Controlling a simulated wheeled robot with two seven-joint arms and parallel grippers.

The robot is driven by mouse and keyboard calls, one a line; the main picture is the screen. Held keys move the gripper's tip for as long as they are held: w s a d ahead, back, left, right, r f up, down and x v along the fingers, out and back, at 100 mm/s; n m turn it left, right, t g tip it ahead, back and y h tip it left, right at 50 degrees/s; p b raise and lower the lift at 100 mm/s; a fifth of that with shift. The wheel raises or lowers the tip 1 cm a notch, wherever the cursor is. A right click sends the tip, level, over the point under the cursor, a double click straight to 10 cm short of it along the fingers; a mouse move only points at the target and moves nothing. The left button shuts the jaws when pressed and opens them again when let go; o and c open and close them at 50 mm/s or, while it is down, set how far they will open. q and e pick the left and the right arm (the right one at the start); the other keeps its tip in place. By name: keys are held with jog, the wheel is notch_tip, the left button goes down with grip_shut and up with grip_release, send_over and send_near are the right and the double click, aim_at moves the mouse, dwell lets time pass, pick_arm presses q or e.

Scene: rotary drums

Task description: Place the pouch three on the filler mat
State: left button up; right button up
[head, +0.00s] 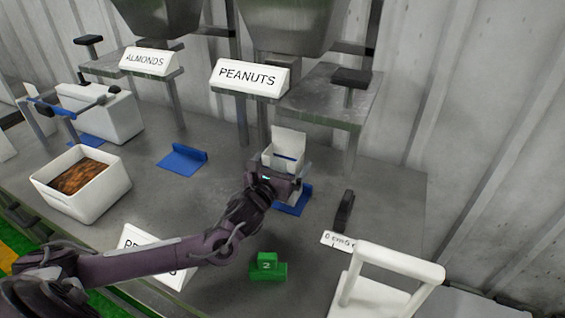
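A white, open-topped pouch (284,148) stands upright below the PEANUTS hopper, its flap raised at the back. No number shows on it, so I cannot tell if it is pouch three. A blue mat (296,206) shows on the table under and in front of it. My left gripper (287,177) is at the lower front of the pouch. The fingertips are hidden, so I cannot tell whether they grip it, or whether the pouch touches the mat. My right gripper is not in view.
A green stand marked 2 (267,266) is near the front. A white bin of brown contents (90,190) is at left. Another blue mat (184,160) lies below ALMONDS. A white-handled scoop or frame (398,262) and a black upright (344,211) are at right.

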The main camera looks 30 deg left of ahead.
pick_arm(q)
jog(key=shift+r, duration=0.25)
jog(key=shift+s+f, duration=0.2)
jog(key=shift+s, duration=0.15)
jog(key=s+b, duration=0.1)
jog(key=s, duration=1)
jog(key=shift+s+d+r, duration=0.15)
jog(key=shift+d, duration=0.25)
